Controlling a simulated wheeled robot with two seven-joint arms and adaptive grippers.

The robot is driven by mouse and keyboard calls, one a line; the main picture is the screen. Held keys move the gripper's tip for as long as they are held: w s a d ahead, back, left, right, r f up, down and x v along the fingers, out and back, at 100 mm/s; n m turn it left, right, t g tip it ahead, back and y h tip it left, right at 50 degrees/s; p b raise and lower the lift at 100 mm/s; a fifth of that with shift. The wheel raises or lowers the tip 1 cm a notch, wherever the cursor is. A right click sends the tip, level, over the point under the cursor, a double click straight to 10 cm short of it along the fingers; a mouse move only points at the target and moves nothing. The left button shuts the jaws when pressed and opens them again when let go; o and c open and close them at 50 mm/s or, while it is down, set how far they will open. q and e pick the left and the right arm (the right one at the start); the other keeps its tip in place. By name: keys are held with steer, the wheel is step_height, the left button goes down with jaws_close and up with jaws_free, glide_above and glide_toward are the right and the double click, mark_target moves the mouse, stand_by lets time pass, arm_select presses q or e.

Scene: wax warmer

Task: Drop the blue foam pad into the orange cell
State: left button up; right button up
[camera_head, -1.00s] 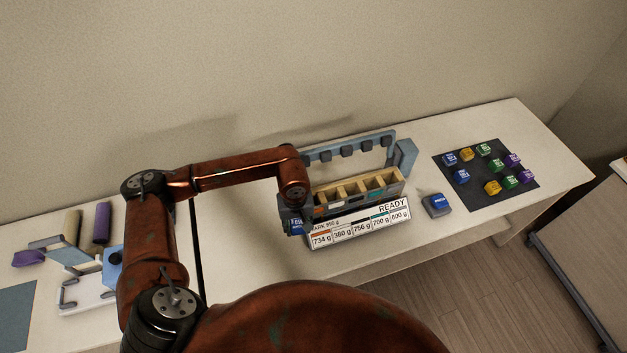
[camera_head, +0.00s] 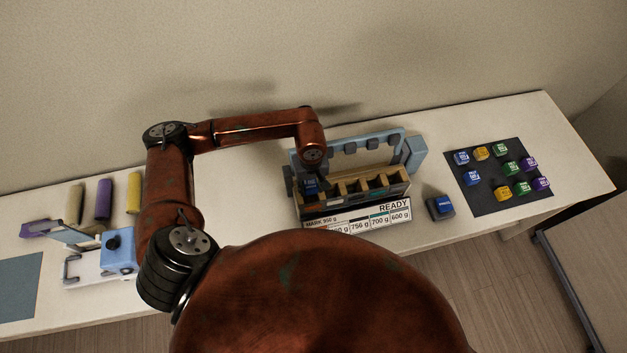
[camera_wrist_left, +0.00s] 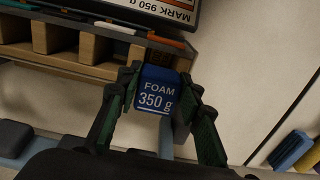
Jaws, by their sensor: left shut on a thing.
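My left gripper (camera_wrist_left: 158,88) is shut on the blue foam pad (camera_wrist_left: 160,78), whose face reads "FOAM 350 g". In the head view the gripper (camera_head: 312,172) and the pad (camera_head: 311,188) are at the left end of the wooden cell rack (camera_head: 372,184). The left wrist view shows an orange strip (camera_wrist_left: 165,40) on the rack's dark wall, marking the end cell. The pad is right beside or over that cell; I cannot tell whether any of it is inside. The cell's opening is mostly hidden by pad and fingers. My right gripper is not in view.
A weight display (camera_head: 365,218) reading "READY" stands in front of the rack, with a blue-grey frame (camera_head: 390,140) behind. A blue block (camera_head: 440,206) sits to the right, near a dark mat (camera_head: 480,200) with several coloured blocks. Coloured cylinders (camera_head: 104,199) lie far left.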

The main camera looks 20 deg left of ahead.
mark_target(312, 192)
arm_select(q)
step_height(312, 192, down, 3)
steer(key=shift+s+d+b, duration=0.15)
steer(key=shift+b, duration=0.3)
steer(key=shift+f, duration=0.9)
steer(key=o, duration=1.2)
steer(key=shift+r, duration=0.1)
step_height(312, 192, up, 12)
steer(key=shift+f, duration=0.15)
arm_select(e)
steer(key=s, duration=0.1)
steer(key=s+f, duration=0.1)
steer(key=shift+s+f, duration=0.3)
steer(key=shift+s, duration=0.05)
arm_select(q)
steer(key=shift+s, duration=0.1)
